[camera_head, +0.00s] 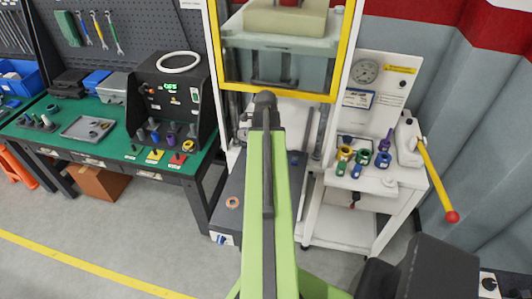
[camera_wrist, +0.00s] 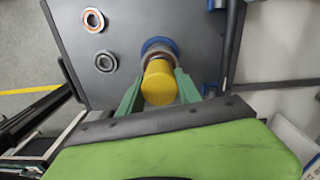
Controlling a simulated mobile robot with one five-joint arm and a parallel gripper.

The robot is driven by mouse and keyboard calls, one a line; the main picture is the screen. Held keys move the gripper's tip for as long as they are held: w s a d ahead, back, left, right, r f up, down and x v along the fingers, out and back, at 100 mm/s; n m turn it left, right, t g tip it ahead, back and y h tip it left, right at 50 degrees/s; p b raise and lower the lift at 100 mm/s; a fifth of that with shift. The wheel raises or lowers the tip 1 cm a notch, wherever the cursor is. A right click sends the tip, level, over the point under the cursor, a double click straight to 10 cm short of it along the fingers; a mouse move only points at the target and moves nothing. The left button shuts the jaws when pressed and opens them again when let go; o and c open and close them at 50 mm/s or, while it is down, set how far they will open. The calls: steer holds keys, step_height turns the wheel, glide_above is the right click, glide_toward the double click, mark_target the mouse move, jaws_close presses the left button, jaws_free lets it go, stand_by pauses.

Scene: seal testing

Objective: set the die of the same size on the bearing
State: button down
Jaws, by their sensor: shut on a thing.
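My gripper (camera_wrist: 158,88) shows in the wrist view with its two green fingers shut on a yellow die (camera_wrist: 160,84), a round plug seen from its end. Just beyond the die is a round stack with a greyish ring (camera_wrist: 160,48) and a blue rim (camera_wrist: 158,42); the die covers part of it, and I cannot tell whether they touch. Two loose bearings lie on the dark plate: one with an orange-brown ring (camera_wrist: 93,20) and a grey one (camera_wrist: 106,61). In the head view, my arm hides the gripper and the held die.
The dark plate (camera_wrist: 125,25) also shows low in the head view. The press's yellow frame (camera_head: 347,60) stands above it. A white stand (camera_head: 375,183) at right carries several coloured dies, including a green die (camera_head: 363,157), and a yellow lever (camera_head: 435,178). A green bench (camera_head: 62,143) stands left.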

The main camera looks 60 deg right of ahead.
steer(key=shift+f+b, duration=0.6)
steer(key=shift+f, duration=0.2)
steer(key=shift+f+b, duration=0.3)
steer(key=c, duration=1.1)
jaws_free()
steer(key=shift+c, duration=0.2)
steer(key=shift+o, duration=0.2)
steer(key=o, duration=0.5)
steer(key=shift+r, duration=0.1)
steer(key=shift+s+r+p, duration=0.1)
steer(key=shift+r+p, duration=1.35)
steer(key=shift+p, duration=0.1)
steer(key=shift+r, duration=0.1)
